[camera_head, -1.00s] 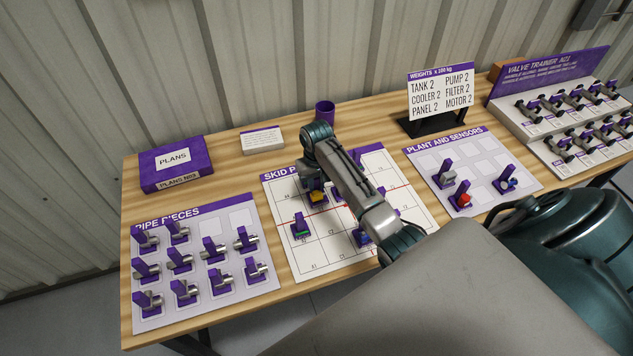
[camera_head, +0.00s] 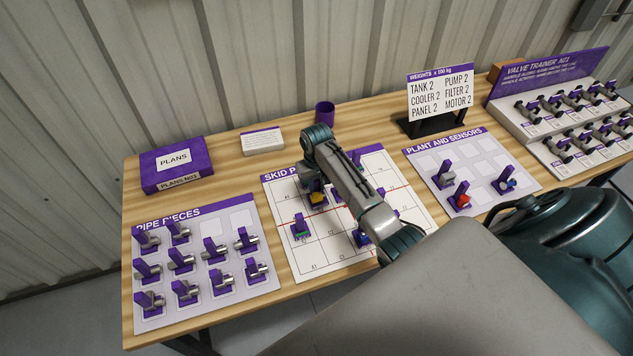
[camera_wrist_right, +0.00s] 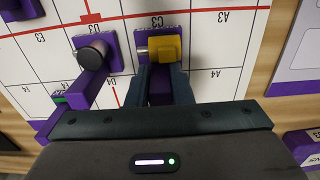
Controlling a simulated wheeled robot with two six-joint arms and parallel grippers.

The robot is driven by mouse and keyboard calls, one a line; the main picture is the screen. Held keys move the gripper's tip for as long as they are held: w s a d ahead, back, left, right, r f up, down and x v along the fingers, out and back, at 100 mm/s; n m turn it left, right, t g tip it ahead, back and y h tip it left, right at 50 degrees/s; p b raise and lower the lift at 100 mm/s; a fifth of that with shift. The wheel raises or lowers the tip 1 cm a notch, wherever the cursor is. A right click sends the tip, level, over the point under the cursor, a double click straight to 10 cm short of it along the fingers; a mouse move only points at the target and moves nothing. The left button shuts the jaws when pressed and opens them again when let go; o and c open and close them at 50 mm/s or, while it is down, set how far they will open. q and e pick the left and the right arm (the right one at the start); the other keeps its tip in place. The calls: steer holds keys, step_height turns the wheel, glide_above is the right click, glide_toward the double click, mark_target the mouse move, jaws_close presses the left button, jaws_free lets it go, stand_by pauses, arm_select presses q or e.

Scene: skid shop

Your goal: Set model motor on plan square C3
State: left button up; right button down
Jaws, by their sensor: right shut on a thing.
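My right gripper (camera_wrist_right: 160,78) is shut on the upright purple handle of a piece with a yellow block and a short silver shaft, which I take for the model motor (camera_wrist_right: 167,48). In the head view the yellow block (camera_head: 318,199) shows just under my right gripper (camera_head: 313,183), over the upper left of the skid plan (camera_head: 330,255). Its purple base looks close to the plan; I cannot tell whether it touches. My left gripper is not in view.
A black-ended cylinder piece (camera_wrist_right: 92,54) stands close beside the yellow one. A green piece (camera_head: 301,231) and a blue piece (camera_head: 361,238) stand on the plan. Pipe pieces board (camera_head: 155,322) lies left, plant and sensors board (camera_head: 425,160) right. The plan's front row is mostly clear.

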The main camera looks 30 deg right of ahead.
steer(key=shift+f, duration=0.45)
steer(key=c, duration=1.2)
jaws_free()
steer(key=shift+r, duration=0.1)
steer(key=shift+r+p, duration=0.5)
steer(key=shift+p, duration=0.2)
steer(key=shift+r, duration=3.55)
